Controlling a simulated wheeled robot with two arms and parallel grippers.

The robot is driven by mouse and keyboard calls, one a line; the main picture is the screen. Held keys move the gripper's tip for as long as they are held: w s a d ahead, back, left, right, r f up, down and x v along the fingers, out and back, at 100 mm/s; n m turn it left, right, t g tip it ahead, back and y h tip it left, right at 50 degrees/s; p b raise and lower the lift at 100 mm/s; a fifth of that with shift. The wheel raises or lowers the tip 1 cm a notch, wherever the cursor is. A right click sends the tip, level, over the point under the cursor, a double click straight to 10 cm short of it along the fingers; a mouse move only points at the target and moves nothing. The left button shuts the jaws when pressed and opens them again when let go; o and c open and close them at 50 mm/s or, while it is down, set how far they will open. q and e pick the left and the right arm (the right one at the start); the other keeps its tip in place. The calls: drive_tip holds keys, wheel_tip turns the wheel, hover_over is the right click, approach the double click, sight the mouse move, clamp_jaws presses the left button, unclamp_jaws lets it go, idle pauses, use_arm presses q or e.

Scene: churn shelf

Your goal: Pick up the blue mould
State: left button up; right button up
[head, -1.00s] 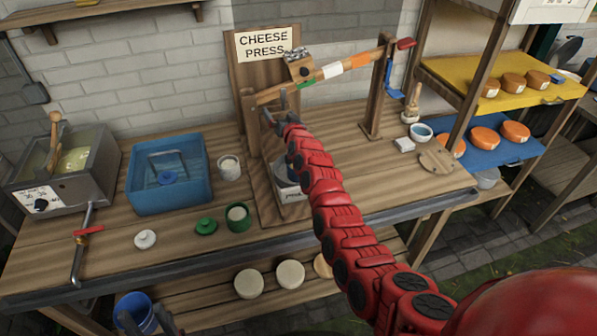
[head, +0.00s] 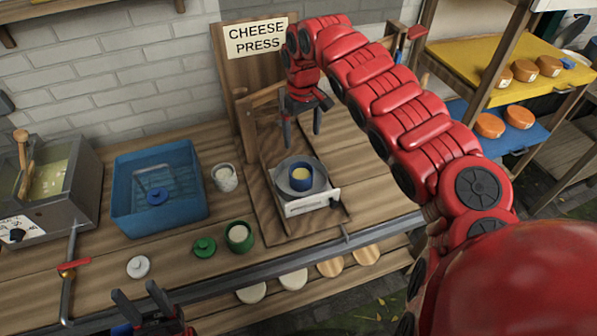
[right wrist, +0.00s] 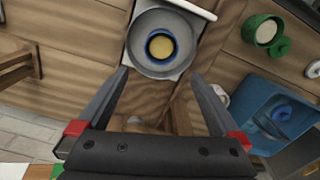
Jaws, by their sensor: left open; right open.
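The blue mould (head: 302,180) stands upright on a round grey plate of the white-fronted unit (head: 312,203) under the cheese press, with pale yellow curd inside. It also shows in the right wrist view (right wrist: 161,46), beyond the fingertips. My right gripper (head: 302,138) points down above and slightly behind the mould, open and empty, not touching it. In the right wrist view its two fingers (right wrist: 160,78) are spread wide. My left gripper (head: 136,293) is open and empty at the lower left, by the bench's front edge.
A blue basin (head: 158,222) holding a blue knobbed lid stands left. A white pot (head: 225,178), green mould (head: 239,237), green lid (head: 205,247) and white lid (head: 138,267) sit nearby. The press's wooden upright (head: 245,125) is just left of my right gripper.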

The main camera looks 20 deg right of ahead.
drive_tip(key=p, duration=0.1)
hover_over(301, 174)
wheel_tip(301, 174, down, 9)
drive_tip(key=shift+d+f, duration=0.1)
drive_tip(key=shift+d, duration=0.05)
drive_tip(key=shift+f+p, duration=0.35)
drive_tip(key=shift+f, duration=0.45)
drive_tip(key=shift+f+p, duration=0.5)
drive_tip(key=shift+f, duration=0.05)
drive_tip(key=f+p, duration=0.1)
drive_tip(key=f, duration=0.2)
drive_tip(key=shift+a, duration=0.2)
drive_tip(key=shift+d+f, duration=0.1)
drive_tip(key=shift+f, duration=0.45)
drive_tip(key=shift+c, duration=0.3)
drive_tip(key=c, duration=1)
drive_tip(key=shift+r, duration=0.15)
